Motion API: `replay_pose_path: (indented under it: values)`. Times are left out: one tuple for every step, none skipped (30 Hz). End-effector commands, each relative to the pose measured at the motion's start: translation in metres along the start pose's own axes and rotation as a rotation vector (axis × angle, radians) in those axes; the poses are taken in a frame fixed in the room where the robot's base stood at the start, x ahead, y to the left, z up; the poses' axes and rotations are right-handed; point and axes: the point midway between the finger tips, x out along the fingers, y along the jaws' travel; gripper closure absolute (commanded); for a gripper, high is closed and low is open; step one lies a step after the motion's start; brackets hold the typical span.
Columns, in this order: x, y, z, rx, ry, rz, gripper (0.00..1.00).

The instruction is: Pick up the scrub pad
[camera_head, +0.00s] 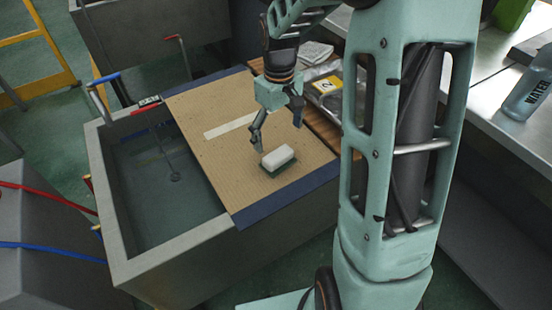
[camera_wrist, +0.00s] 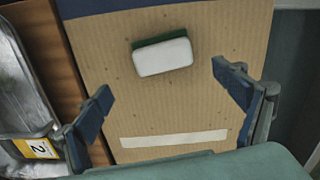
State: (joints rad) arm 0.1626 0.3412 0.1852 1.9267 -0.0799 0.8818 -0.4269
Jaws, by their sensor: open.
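The scrub pad (camera_head: 278,159) is a small white block with a dark green side. It lies flat on a tan cardboard-like board (camera_head: 220,100) with dark blue edge strips. In the wrist view the scrub pad (camera_wrist: 162,56) lies beyond my fingertips, toward the top of the picture, between the lines of the two fingers. My gripper (camera_wrist: 168,98) is open and empty, with its blue finger pads apart. In the head view my gripper (camera_head: 278,125) hangs above the board, close to the pad and behind it. No contact with the pad shows.
A pale tape strip (camera_head: 230,126) lies on the board. A grey sink basin (camera_head: 165,190) with water is open to the left. A silver tray with a yellow label (camera_head: 325,85) stands right of the board. A water bottle (camera_head: 527,98) stands on the right-hand counter.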

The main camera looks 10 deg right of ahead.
Motion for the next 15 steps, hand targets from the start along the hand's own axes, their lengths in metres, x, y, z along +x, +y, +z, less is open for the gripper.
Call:
replay_pose_path:
  values:
    - [0.01,-0.001,0.001,0.0,-0.002,-0.001,0.11]
    - [0.013,-0.001,0.001,-0.001,-0.003,-0.001,0.11]
    - [0.017,-0.001,0.001,-0.001,-0.002,-0.001,0.11]
    - [0.019,0.0,0.0,0.0,-0.001,0.0,0.11]
    - [0.021,0.0,0.0,0.0,0.0,0.0,0.11]
    - [0.023,-0.001,0.0,0.0,0.0,0.0,0.11]
    - [0.025,-0.001,0.001,0.0,-0.001,0.0,0.11]
    - [0.027,-0.001,0.001,0.0,-0.001,0.0,0.11]
    - [0.032,-0.002,0.002,0.0,-0.001,0.0,0.11]
    - [0.037,-0.003,0.004,0.0,-0.002,-0.001,0.11]
    - [0.042,-0.004,0.005,0.0,-0.003,-0.001,0.11]
    - [0.048,-0.005,0.006,0.0,-0.002,-0.001,0.11]
    - [0.053,-0.006,0.007,0.001,-0.002,-0.001,0.11]
    - [0.057,-0.007,0.008,0.001,-0.002,-0.001,0.11]
    - [0.063,-0.007,0.007,0.001,-0.001,-0.001,0.11]
